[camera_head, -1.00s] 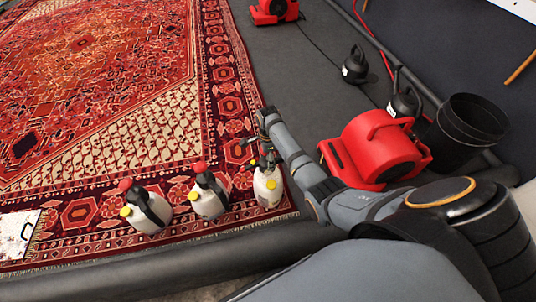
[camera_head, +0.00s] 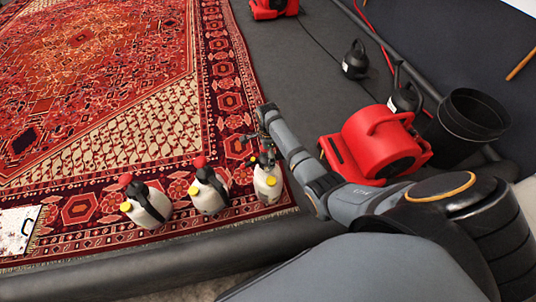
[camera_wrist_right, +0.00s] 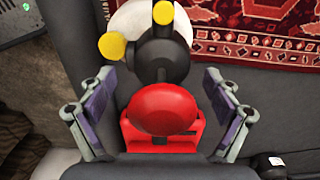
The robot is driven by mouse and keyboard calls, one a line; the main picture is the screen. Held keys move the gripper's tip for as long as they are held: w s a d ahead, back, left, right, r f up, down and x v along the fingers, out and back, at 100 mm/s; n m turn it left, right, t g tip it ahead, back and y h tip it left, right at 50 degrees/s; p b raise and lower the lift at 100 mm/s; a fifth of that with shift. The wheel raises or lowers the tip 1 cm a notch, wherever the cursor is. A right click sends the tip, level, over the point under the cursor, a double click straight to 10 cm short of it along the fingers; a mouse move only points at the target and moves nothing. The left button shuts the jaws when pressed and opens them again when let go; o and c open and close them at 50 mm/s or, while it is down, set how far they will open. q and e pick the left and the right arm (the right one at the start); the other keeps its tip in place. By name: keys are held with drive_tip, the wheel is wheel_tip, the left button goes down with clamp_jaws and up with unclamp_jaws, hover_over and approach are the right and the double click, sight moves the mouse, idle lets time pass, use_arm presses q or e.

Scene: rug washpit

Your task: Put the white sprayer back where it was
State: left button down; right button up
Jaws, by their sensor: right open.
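Three white sprayers with black tops stand in a row along the rug's near edge: a left one (camera_head: 148,208), a middle one (camera_head: 209,196) and a right one (camera_head: 268,185). My right gripper (camera_head: 262,157) is at the top of the right sprayer and partly hides it. In the wrist view, the open right gripper (camera_wrist_right: 160,85) has one finger on each side of a sprayer's red knob (camera_wrist_right: 163,109), with visible gaps. That sprayer's yellow caps (camera_wrist_right: 112,46) and part of its white body (camera_wrist_right: 140,20) show beyond. My left gripper is not in view.
The patterned rug (camera_head: 90,90) fills the left. A red blower (camera_head: 375,145), a black bucket (camera_head: 468,118) and black-handled containers (camera_head: 355,60) stand to the right. A white speckled board (camera_head: 18,230) lies at the left edge.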

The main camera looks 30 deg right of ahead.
wheel_tip(320, 180, up, 12)
drive_tip(key=shift+f+p, duration=0.15)
drive_tip(key=shift+p, duration=0.95)
